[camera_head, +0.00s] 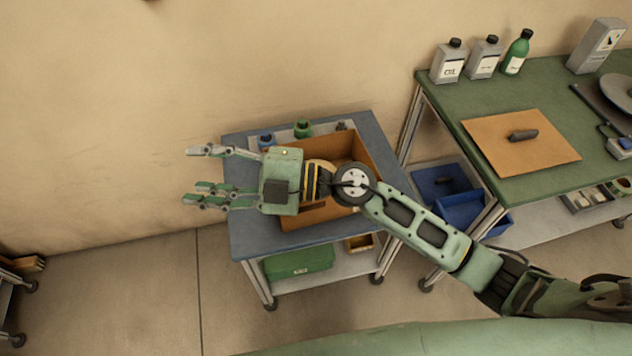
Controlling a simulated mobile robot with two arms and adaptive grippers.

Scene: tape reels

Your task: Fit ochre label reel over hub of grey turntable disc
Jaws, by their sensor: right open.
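My right gripper (198,175) is open and empty, fingers spread toward the left, beyond the left edge of the blue-grey cart. Its wrist and arm cross over an open brown box (362,150) on that cart. A rounded tan-ochre shape (318,164) shows behind my wrist at the box; it is mostly hidden, so I cannot tell if it is the ochre label reel. A grey disc (612,88), apparently the turntable disc, is on the green table at the far right, cut off by the picture edge. My left gripper is not in view.
The green table (440,112) also bears grey bottles (448,62), a green bottle (517,52) and a brown mat (490,135) with a dark object. Blue bins (462,210) sit beneath it. Small bottles stand at the back of the cart (245,235). A wall is behind.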

